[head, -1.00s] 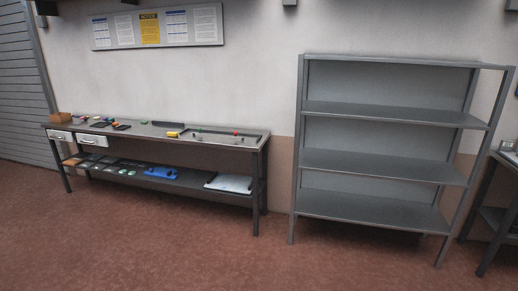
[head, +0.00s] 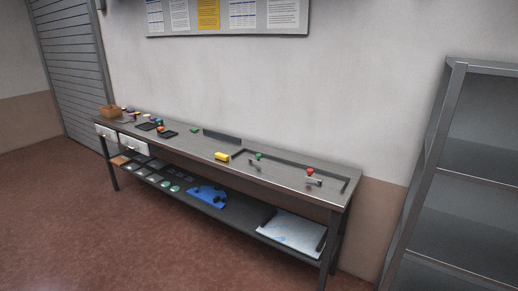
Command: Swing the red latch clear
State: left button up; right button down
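A small red-topped piece, likely the red latch (head: 310,172), stands near the right end of the long workbench (head: 190,154) in the head view. A light metallic part sits just below the red top; its exact shape is too small to tell. A similar green-topped piece (head: 258,156) stands to its left on the same bench. A dark raised edging runs along the bench top behind and beside both pieces. Neither of my grippers shows in the head view.
A yellow block (head: 222,157) and several small items lie on the bench. A brown box (head: 109,111) sits at its left end. The lower shelf holds a blue item (head: 207,195) and a white sheet (head: 293,232). A grey shelf unit (head: 462,190) stands right. The red floor in front is clear.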

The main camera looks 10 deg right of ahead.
aim_at(309, 172)
jog(key=i+j, duration=0.15)
jog(key=i, duration=0.6)
jog(key=i+j+z, duration=0.15)
jog(key=i, duration=0.55)
jog(key=i+j+z, duration=0.25)
jog(key=i+z, duration=0.15)
jog(key=i, duration=0.15)
jog(key=i+j+z, duration=0.45)
jog(key=i, duration=0.1)
